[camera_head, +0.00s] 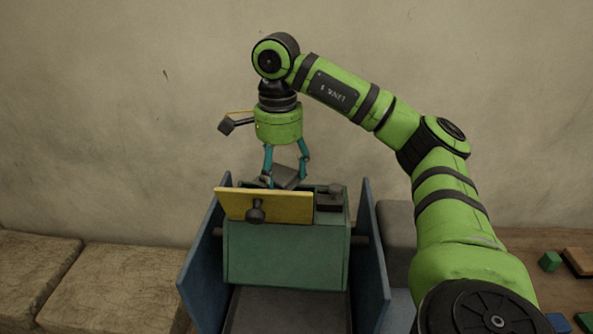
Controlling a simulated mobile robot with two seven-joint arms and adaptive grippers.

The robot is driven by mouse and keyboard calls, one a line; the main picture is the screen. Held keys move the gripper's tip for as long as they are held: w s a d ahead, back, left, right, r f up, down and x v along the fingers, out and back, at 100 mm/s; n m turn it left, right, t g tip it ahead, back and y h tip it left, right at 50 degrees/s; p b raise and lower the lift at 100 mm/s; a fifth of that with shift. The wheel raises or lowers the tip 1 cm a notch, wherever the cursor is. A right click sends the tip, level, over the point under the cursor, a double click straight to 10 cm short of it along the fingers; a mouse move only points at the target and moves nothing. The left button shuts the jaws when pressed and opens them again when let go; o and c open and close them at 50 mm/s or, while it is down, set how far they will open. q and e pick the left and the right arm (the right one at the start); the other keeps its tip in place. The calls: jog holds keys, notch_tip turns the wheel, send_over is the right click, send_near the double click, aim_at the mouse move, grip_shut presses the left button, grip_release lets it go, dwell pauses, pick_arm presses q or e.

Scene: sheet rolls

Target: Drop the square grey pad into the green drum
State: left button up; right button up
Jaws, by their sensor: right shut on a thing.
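The green drum (285,258) is a boxy body hung between two blue side panels. Its yellow hatch (285,206) with a dark knob stands raised at the upper front, and part of a dark opening shows behind it. My right gripper (285,178) points down just above the top of the drum, behind the hatch. Its teal fingers are shut on the square grey pad (288,174), which looks tilted. The hatch hides the pad's lower edge, so I cannot tell whether it is partly inside the opening. My left gripper is not in view.
A blue side panel (203,255) stands left of the drum and another (370,260) stands right. A dark block (330,198) sits on the drum's top right. Beige cushions (115,285) lie at left. A green cube (550,261) and other blocks lie on the wooden surface at right.

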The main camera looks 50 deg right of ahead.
jog(key=f, duration=0.3)
jog(key=shift+s+b, duration=0.3)
jog(key=shift+w+f, duration=0.25)
jog(key=shift+f, duration=0.25)
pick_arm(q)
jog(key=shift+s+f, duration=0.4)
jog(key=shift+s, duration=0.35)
pick_arm(e)
jog(key=shift+s, duration=0.1)
jog(key=o, duration=1.8)
jog(key=shift+r, duration=0.1)
jog(key=shift+c, duration=0.2)
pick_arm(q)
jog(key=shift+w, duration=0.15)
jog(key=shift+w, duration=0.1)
pick_arm(e)
jog(key=shift+r, duration=5.95)
